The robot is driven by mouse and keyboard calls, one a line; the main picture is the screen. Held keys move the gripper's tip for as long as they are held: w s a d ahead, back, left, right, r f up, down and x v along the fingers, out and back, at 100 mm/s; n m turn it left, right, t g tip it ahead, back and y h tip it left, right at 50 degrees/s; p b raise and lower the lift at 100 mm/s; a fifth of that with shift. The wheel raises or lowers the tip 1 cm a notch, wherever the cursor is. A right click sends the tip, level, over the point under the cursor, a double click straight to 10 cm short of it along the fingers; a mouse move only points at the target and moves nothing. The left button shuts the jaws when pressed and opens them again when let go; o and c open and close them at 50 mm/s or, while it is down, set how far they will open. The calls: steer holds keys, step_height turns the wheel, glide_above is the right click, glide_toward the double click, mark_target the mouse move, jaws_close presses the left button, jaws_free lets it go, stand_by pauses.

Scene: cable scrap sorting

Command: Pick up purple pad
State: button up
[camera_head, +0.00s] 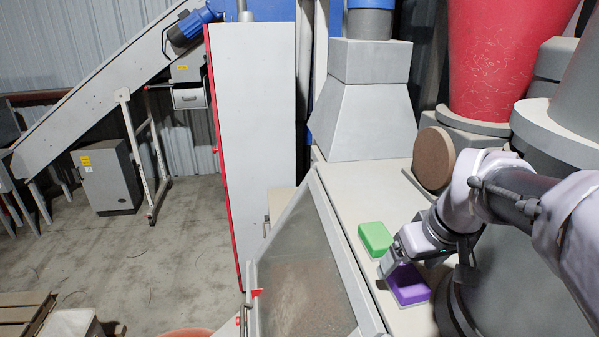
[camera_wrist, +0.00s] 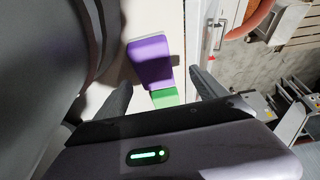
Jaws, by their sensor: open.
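The purple pad (camera_head: 408,286) lies on the pale ledge, partly hidden behind my gripper in the head view. In the wrist view the purple pad (camera_wrist: 150,62) is a block just beyond the fingers. A green pad (camera_head: 376,238) lies behind it on the same ledge; part of it shows between the fingers in the wrist view (camera_wrist: 165,98). My gripper (camera_head: 388,266) is above the ledge, close to both pads. In the wrist view my gripper (camera_wrist: 160,88) has its two dark fingers spread apart, with nothing held.
The pale ledge (camera_head: 412,320) is narrow. A sloped glass-panelled cover (camera_head: 300,270) borders it on the left. A brown round disc (camera_head: 433,158) stands farther back, below a red hopper (camera_head: 505,60). Open concrete floor lies at the left.

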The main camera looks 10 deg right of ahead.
mark_target(406, 274)
steer(key=x, duration=0.2)
steer(key=d+x, duration=0.1)
steer(key=x, duration=0.1)
steer(key=shift+f, duration=0.5)
steer(key=shift+s+r, duration=0.1)
steer(key=shift+s, duration=0.15)
steer(key=shift+w, duration=0.1)
steer(key=shift+f, duration=0.25)
steer(key=c, duration=1.4)
steer(key=shift+r+p, duration=0.3)
steer(key=shift+r, duration=0.2)
steer(key=shift+c, duration=0.2)
steer(key=r, duration=0.3)
steer(key=shift+a+b, duration=0.4)
steer(key=s+a+b, duration=0.1)
steer(key=s+a, duration=0.3)
steer(key=a, duration=0.2)
steer(key=s+a+r+b, duration=0.1)
steer(key=s+a, duration=0.3)
steer(key=a, duration=0.3)
steer(key=shift+r+b, duration=0.25)
steer(key=shift+b, duration=0.05)
